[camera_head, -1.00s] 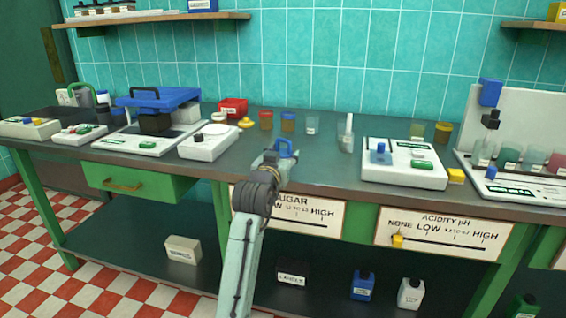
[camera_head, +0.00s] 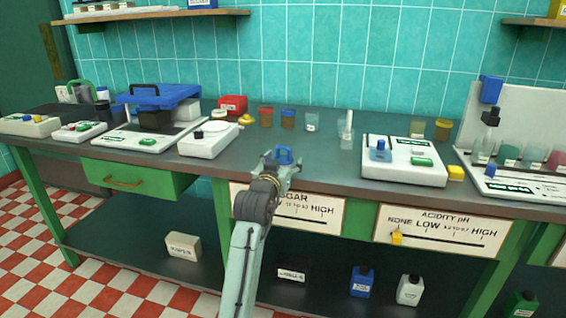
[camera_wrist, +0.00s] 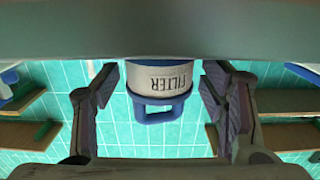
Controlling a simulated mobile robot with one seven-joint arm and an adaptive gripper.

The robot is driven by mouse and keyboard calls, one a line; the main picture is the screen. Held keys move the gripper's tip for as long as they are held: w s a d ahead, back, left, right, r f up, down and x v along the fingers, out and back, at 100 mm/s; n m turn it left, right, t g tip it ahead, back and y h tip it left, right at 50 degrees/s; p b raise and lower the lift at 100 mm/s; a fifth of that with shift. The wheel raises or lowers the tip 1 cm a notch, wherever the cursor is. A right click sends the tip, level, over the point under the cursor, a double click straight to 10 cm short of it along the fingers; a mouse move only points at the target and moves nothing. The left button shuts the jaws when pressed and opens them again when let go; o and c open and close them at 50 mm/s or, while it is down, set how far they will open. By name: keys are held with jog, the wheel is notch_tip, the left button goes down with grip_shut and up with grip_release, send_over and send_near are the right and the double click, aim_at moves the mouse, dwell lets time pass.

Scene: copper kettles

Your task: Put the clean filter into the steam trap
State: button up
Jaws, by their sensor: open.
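The filter (camera_wrist: 158,77) is a pale round body marked FILTER with a blue band and a blue loop handle. In the wrist view it appears upside down, between my two spread fingers, with a gap on each side. In the head view its blue handle (camera_head: 285,155) shows at my gripper (camera_head: 284,166), near the bench's front edge; its body is mostly hidden. My gripper is open, and its fingers also show in the wrist view (camera_wrist: 160,98). Whether the filter rests on the bench I cannot tell. I cannot make out a steam trap.
The dark bench (camera_head: 325,165) has free room right of my gripper. A white device (camera_head: 403,172) stands to the right and another white device (camera_head: 208,145) to the left. Several cups, including a red one (camera_head: 266,117), and a glass beaker (camera_head: 346,138) stand behind.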

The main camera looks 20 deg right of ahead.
jog(key=shift+r, duration=0.1)
jog(key=shift+r, duration=0.1)
jog(key=b+v, duration=0.2)
jog(key=v, duration=1)
jog(key=shift+a, duration=0.15)
